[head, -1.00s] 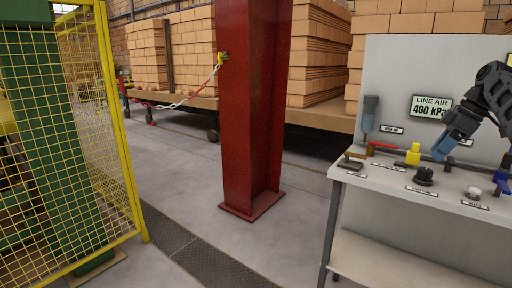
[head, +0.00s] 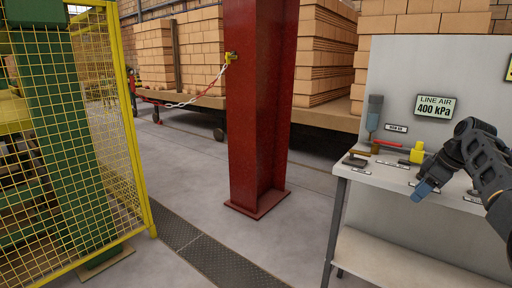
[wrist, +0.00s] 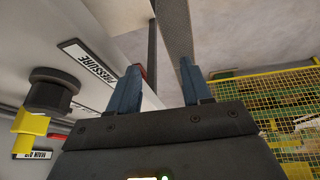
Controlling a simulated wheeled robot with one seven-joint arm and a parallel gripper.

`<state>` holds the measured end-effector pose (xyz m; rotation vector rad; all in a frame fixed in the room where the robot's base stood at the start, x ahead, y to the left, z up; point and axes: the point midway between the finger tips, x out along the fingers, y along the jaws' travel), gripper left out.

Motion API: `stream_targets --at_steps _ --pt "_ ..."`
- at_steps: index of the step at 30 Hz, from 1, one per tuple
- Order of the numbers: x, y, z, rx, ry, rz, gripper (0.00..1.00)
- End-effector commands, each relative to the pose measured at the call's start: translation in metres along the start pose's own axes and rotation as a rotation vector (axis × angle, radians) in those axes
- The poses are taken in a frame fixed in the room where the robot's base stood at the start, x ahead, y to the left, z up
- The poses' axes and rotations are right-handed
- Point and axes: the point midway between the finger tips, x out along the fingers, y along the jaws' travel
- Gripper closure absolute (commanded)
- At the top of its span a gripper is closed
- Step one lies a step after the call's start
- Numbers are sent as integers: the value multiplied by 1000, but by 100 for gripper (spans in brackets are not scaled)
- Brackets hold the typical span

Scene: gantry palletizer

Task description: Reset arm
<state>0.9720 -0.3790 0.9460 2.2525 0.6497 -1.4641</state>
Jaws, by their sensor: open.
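My gripper (head: 424,190) is at the right of the head view, in front of the control bench (head: 352,173). Its blue fingers point down and to the left, with nothing between them. In the wrist view the two fingers (wrist: 160,88) stand apart and empty. Beyond them are the bench edge and the grey floor. My arm hides part of the bench top in the head view.
A panel display (head: 435,107) reads LINE AIR 400 kPa. A red column (head: 256,110) stands left of the bench. Yellow mesh fencing (head: 110,140) is at far left. Open floor lies between.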

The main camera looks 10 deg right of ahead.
Motion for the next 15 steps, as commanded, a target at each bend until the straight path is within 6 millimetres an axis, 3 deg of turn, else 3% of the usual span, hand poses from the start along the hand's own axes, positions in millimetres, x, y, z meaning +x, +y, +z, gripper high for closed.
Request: stream_targets --at_steps 6,15 --pt "97 -45 21 73 8 76 51" --pt "203 -133 59 172 52 209 51"
